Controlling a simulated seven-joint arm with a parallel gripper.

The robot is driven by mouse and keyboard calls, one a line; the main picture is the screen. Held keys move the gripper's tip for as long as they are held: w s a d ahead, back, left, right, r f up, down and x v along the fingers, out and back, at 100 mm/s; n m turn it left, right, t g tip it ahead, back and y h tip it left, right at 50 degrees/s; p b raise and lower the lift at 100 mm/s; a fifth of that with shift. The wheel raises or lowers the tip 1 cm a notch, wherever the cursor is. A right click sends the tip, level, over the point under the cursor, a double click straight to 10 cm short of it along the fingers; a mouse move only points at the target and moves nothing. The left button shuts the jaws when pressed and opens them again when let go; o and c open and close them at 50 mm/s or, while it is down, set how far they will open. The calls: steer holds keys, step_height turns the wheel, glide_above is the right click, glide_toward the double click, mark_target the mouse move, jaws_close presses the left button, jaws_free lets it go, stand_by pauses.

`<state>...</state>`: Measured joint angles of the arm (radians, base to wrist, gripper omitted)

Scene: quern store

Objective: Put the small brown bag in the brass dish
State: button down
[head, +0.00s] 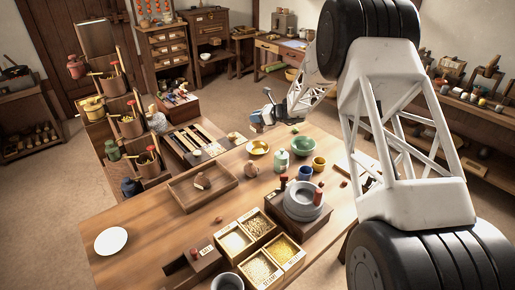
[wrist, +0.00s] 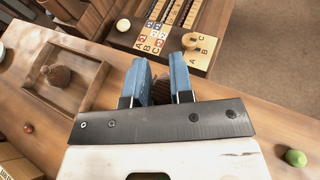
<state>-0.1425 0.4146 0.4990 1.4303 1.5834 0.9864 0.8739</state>
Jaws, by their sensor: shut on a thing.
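The brass dish (head: 258,147) is a shallow, shiny yellow bowl on the wooden table. I cannot see it in the wrist view. My gripper (head: 257,124) is above the table's far edge, just beyond the dish in the head view. In the wrist view its blue fingers (wrist: 162,88) are shut on a brown, ribbed thing (wrist: 160,92), likely the small brown bag; the fingers and mount hide most of it. Another brown bag (wrist: 57,75) sits in the wooden tray, also visible in the head view (head: 202,182).
A lime (wrist: 295,158) lies on the table. The wooden tray (head: 180,191) is left; boxes of grain (head: 259,222) are in front. A lettered board (wrist: 190,42) lies beyond the table edge.

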mark_target(256, 128)
steer(key=shift+f, duration=3.1)
steer(key=shift+f, duration=1.9)
steer(key=shift+f, duration=0.3)
steer(key=c, duration=1)
jaws_free()
